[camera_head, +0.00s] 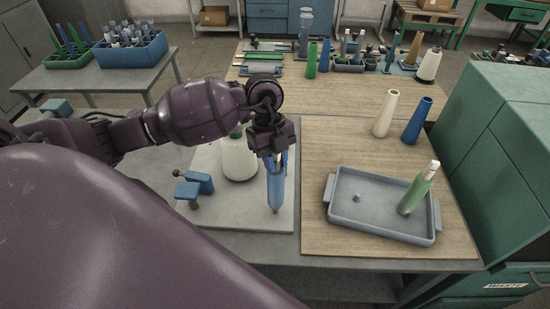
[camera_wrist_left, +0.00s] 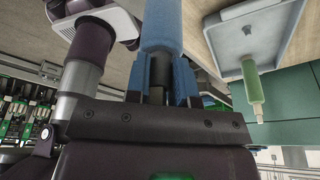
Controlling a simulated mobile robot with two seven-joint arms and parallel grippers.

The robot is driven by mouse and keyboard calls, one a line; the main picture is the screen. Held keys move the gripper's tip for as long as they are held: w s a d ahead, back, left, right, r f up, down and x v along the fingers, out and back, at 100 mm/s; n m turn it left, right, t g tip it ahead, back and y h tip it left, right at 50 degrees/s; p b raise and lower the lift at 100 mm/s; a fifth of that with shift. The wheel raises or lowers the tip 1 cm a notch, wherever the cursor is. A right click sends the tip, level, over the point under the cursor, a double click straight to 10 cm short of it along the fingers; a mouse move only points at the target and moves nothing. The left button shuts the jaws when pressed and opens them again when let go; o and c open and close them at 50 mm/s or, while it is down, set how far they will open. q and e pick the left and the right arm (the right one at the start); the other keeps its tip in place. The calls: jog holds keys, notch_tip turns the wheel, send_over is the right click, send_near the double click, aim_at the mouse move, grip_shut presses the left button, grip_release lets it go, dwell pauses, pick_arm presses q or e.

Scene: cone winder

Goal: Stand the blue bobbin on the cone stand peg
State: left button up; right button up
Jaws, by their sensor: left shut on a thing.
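My left gripper (camera_head: 277,158) is shut on the blue bobbin (camera_head: 276,190), which hangs roughly upright below the fingers over the right part of a pale board (camera_head: 225,214). I cannot tell whether its lower end touches the board. In the left wrist view the bobbin (camera_wrist_left: 163,25) sits between the two blue fingers (camera_wrist_left: 160,80). A short peg (camera_head: 357,197) stands bare in a grey tray (camera_head: 340,222) to the right, which may be the cone stand. A green bobbin (camera_head: 415,194) with a pale top stands tilted at the tray's right. My right gripper is not in view.
A cream cone (camera_head: 385,115) and a blue cone (camera_head: 417,122) stand behind the tray. Bare wood lies between board and tray.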

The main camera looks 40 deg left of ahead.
pick_arm(q)
jog(key=shift+f, duration=0.2)
dwell(0.6)
jog(key=shift+f, duration=0.25)
dwell(0.5)
jog(key=shift+f, duration=0.2)
dwell(0.6)
jog(key=shift+f+b, duration=0.4)
jog(key=shift+f, duration=0.05)
dwell(0.4)
jog(key=shift+f, duration=0.15)
dwell(0.5)
jog(key=shift+f, duration=0.3)
dwell(0.5)
dwell(0.4)
